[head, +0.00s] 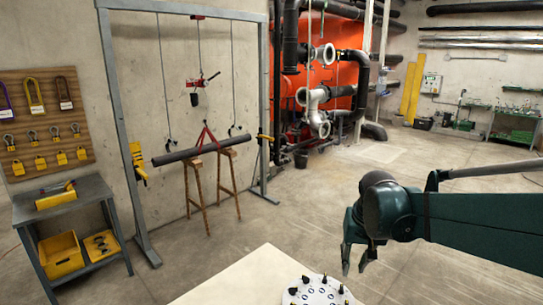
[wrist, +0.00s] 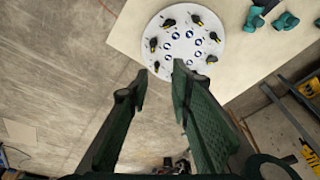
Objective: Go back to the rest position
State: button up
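My gripper (head: 357,258) hangs fingers down at the end of my dark green arm, in the lower right of the head view. It is above floor level, close to the table's right side. In the wrist view my gripper (wrist: 160,72) shows two separated fingers with nothing between them. A white round plate (head: 305,298) lies on the pale table, partly cut off in the head view. In the wrist view the plate (wrist: 182,62) is whole, just beyond the fingertips, with several black-and-yellow pieces and dark-ringed holes. No rest position is marked in view.
The pale table (head: 235,277) fills the lower middle. A dark pipe (head: 228,143) lies on wooden trestles under a grey frame (head: 112,90). A tool bench (head: 85,190) stands left, and large pipework (head: 315,95) stands behind. The middle floor is open.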

jog(key=s+a+r+n+t, duration=0.1)
jog(key=s+t, duration=0.3)
jog(key=s, duration=1.6)
jog(key=shift+s+a+n, duration=0.3)
jog(key=shift+a+n, duration=0.1)
jog(key=shift+a, duration=0.3)
dwell(0.5)
